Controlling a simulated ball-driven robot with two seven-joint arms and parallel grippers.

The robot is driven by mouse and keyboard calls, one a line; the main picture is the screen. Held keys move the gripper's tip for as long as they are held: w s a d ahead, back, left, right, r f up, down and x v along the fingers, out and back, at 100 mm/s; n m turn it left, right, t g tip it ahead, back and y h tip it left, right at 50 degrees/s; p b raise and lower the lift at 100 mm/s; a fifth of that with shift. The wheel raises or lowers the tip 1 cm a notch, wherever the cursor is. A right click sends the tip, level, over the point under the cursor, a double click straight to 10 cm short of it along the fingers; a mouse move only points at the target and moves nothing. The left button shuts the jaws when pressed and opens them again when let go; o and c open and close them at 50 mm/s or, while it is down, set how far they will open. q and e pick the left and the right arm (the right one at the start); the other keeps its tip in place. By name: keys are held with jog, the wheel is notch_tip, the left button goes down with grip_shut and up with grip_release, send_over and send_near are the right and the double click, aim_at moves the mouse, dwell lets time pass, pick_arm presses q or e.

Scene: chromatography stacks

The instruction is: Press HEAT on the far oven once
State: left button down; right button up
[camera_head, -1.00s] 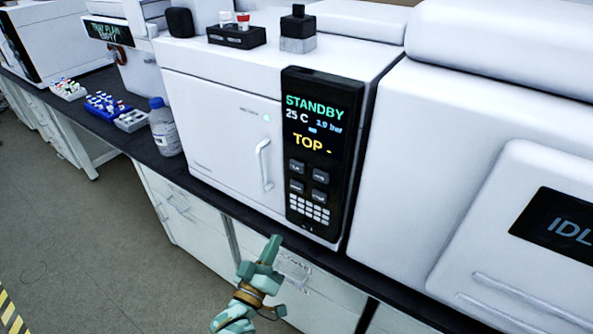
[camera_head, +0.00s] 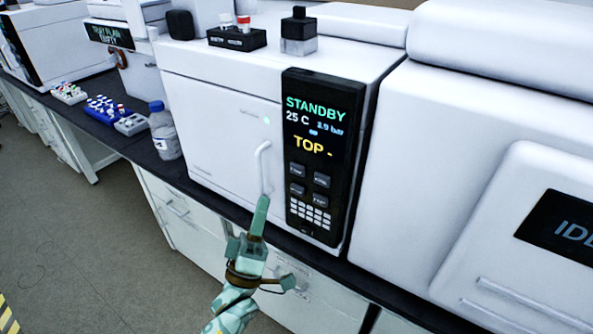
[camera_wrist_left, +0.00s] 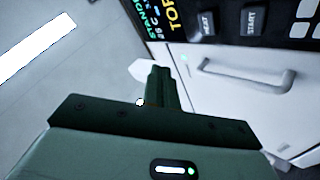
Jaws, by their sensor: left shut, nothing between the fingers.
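The white oven (camera_head: 222,128) stands mid-bench with a black control panel (camera_head: 329,85) on its front. Its screen reads STANDBY, 25 C, 1.9 bar and TOP. Below are dark buttons and a keypad. The HEAT button (camera_head: 297,169) looks to be the upper left one; its label reads in the left wrist view (camera_wrist_left: 208,22), beside START (camera_wrist_left: 252,20). My left gripper (camera_head: 262,203) is shut and empty, pointing up at the lower end of the door handle (camera_head: 260,165), left of and below the buttons. Its fingertips also show in the wrist view (camera_wrist_left: 160,75), apart from the panel. My right gripper is out of view.
A white unit with an IDLE display (camera_head: 565,230) stands close on the right. A capped bottle (camera_head: 164,132) and vial racks (camera_head: 105,108) stand left on the dark bench.

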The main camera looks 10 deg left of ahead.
aim_at(296, 166)
pick_arm(q)
jog(key=w+d+b, duration=0.3)
jog(key=w, duration=0.5)
jog(key=shift+b, duration=0.35)
dwell(1.7)
jog(key=shift+w+d, duration=0.1)
jog(key=shift+w, duration=0.2)
jog(key=shift+w+d, duration=0.15)
jog(key=shift+w, duration=0.3)
dwell(0.7)
jog(key=shift+s, duration=0.1)
jog(key=shift+s+a+p, duration=0.3)
jog(key=shift+s+p, duration=0.05)
jog(key=shift+s, duration=0.4)
